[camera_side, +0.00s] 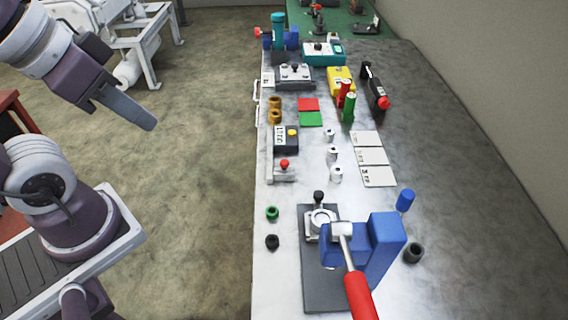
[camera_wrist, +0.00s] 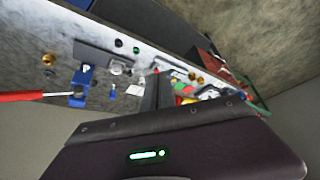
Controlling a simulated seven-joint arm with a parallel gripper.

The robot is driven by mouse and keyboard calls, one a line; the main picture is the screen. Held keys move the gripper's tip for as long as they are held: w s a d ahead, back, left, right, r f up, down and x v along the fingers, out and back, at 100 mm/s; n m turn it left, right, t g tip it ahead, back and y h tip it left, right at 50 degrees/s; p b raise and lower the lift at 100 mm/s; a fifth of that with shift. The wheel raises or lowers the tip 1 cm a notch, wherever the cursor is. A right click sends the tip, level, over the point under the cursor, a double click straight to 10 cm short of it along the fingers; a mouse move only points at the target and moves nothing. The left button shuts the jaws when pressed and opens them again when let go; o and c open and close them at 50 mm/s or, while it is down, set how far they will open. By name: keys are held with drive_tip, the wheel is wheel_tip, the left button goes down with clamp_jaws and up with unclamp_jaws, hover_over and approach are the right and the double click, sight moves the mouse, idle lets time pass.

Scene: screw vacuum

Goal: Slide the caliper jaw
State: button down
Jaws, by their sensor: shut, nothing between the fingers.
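The caliper (camera_side: 268,165) lies along the left edge of the bench, with a long pale beam and a short end at its near side. A jaw piece with a red knob (camera_side: 284,164) sits near that end. In the wrist view the red knob (camera_wrist: 156,71) is small and far off, just beyond my finger. My gripper (camera_side: 150,124) is shut and empty. It hangs in the air left of the bench, well apart from the caliper. In the wrist view its dark finger (camera_wrist: 150,92) points toward the bench. The exact gap between the caliper's jaws is too small to tell.
Red and green squares (camera_side: 309,110), white cylinders (camera_side: 332,154) and white cards (camera_side: 370,156) lie nearby. A blue press with a red handle (camera_side: 360,295) stands at the near end.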

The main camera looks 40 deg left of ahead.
drive_tip(key=c, duration=1.7)
unclamp_jaws()
drive_tip(key=shift+w+r, duration=0.1)
drive_tip(key=shift+w, duration=0.2)
drive_tip(key=o, duration=0.4)
drive_tip(key=w+m+g, duration=0.1)
drive_tip(key=w, duration=0.5)
drive_tip(key=shift+w+d+g, duration=0.3)
drive_tip(key=m+g, duration=0.4)
hover_over(284, 161)
wheel_tip(284, 161, down, 15)
wheel_tip(284, 161, down, 9)
drive_tip(key=shift+c, duration=0.4)
clamp_jaws()
